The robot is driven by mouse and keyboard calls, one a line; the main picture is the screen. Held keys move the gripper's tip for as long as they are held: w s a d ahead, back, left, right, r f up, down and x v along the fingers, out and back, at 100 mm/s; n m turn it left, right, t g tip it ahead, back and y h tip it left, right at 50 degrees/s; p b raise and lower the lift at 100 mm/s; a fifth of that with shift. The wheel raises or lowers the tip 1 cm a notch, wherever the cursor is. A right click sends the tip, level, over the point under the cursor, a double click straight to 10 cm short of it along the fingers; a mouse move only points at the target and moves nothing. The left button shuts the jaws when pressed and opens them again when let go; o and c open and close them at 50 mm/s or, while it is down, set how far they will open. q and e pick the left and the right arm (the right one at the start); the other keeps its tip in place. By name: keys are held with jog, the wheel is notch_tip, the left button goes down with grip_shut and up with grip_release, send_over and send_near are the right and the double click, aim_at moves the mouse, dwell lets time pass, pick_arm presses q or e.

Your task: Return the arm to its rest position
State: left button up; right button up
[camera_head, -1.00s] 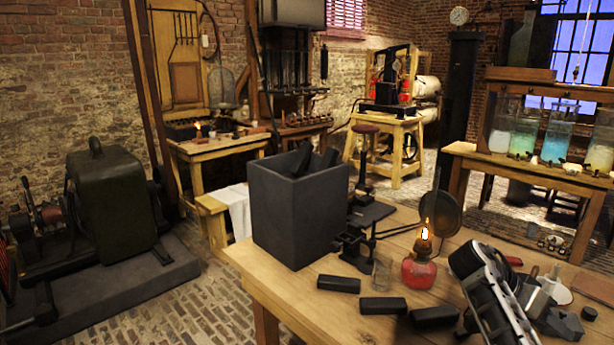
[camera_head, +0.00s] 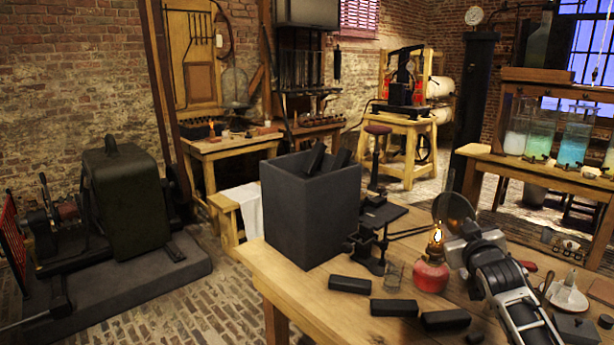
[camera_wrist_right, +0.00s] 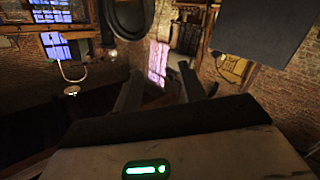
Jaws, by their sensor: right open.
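My right arm comes in from the lower right of the head view. Its gripper (camera_head: 474,238) is over the wooden table, beside the lit red oil lamp (camera_head: 432,272). Its fingertips are hard to make out there. In the right wrist view the two dark fingers (camera_wrist_right: 160,88) stand apart with nothing between them. My left gripper is not in view.
A dark open box (camera_head: 312,215) holding black blocks stands on the table (camera_head: 345,312). Several black blocks (camera_head: 394,308) lie in front of it. A small glass (camera_head: 393,274) and a round disc on a stand (camera_head: 454,210) are near the lamp. A white dish (camera_head: 568,298) lies right.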

jog(key=s+a+f+g+y, duration=0.1)
jog(key=s+a+f, duration=0.2)
jog(key=s+f, duration=0.2)
jog(key=s+a+f+n+g+y, duration=0.1)
jog(key=s+a+f, duration=0.3)
jog(key=f, duration=0.4)
jog(key=s+a+f+y, duration=0.1)
jog(key=s+a+f, duration=0.3)
jog(key=s+f, duration=0.2)
jog(key=shift+f+g, duration=0.35)
jog(key=shift+g, duration=0.05)
jog(key=s+a+f+g, duration=0.1)
jog(key=s+a+f, duration=0.2)
jog(key=s, duration=0.5)
jog(key=s+a+f+g+y, duration=0.1)
jog(key=s+a+f, duration=0.1)
jog(key=s, duration=0.5)
jog(key=s+a+f+g+y, duration=0.1)
jog(key=s+a+f+g, duration=0.1)
jog(key=s, duration=0.6)
notch_tip(320, 180, down, 2)
jog(key=shift+s+a+f+m, duration=0.15)
jog(key=shift+s+a+m, duration=0.2)
jog(key=shift+a, duration=0.5)
jog(key=shift+c, duration=0.5)
